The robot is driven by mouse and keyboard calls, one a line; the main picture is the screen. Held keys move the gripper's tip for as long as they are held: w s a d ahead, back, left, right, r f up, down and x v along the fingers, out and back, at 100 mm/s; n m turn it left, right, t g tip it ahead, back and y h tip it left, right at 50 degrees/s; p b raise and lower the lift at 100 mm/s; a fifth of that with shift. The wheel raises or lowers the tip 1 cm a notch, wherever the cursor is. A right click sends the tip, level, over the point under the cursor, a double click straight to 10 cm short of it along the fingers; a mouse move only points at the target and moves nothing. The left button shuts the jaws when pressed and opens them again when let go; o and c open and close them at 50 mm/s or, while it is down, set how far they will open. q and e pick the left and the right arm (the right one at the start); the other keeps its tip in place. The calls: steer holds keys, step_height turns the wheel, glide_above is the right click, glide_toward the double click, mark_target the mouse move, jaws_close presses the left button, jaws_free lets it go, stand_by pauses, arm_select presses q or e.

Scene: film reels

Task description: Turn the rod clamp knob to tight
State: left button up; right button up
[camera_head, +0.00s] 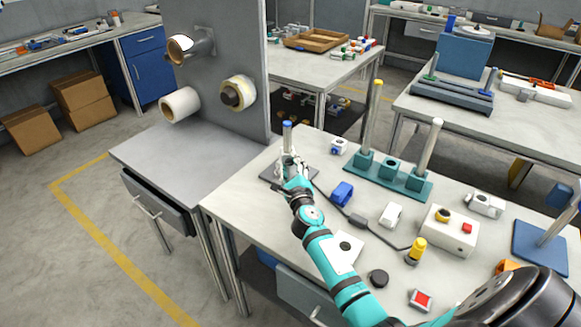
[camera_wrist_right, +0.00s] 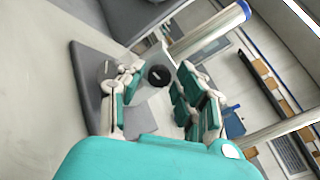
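The rod stand is a metal rod (camera_head: 287,138) with a blue top on a dark grey base plate (camera_head: 268,174), at the left back of the white table. In the right wrist view the rod (camera_wrist_right: 205,37) and base plate (camera_wrist_right: 88,55) show sideways. A small round black knob (camera_wrist_right: 159,75) shows beside the rod there. My right gripper (camera_head: 291,178) is at the stand, in front of the rod. In the wrist view its fingers (camera_wrist_right: 160,84) are apart, with the knob in the gap just past the tips. I cannot tell whether they touch it. My left gripper is not in view.
A teal stand with upright rods (camera_head: 388,174), a blue block (camera_head: 342,194) with a cable and a white box with buttons (camera_head: 449,233) stand right of my arm. A grey panel with film reels (camera_head: 238,92) rises at the left.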

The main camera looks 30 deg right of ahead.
jaws_close()
steer(key=shift+m, duration=0.3)
steer(key=m, duration=0.3)
steer(key=shift+r+p, duration=0.1)
steer(key=shift+p, duration=0.3)
steer(key=shift+m, duration=1.6)
jaws_free()
steer(key=shift+s, duration=0.15)
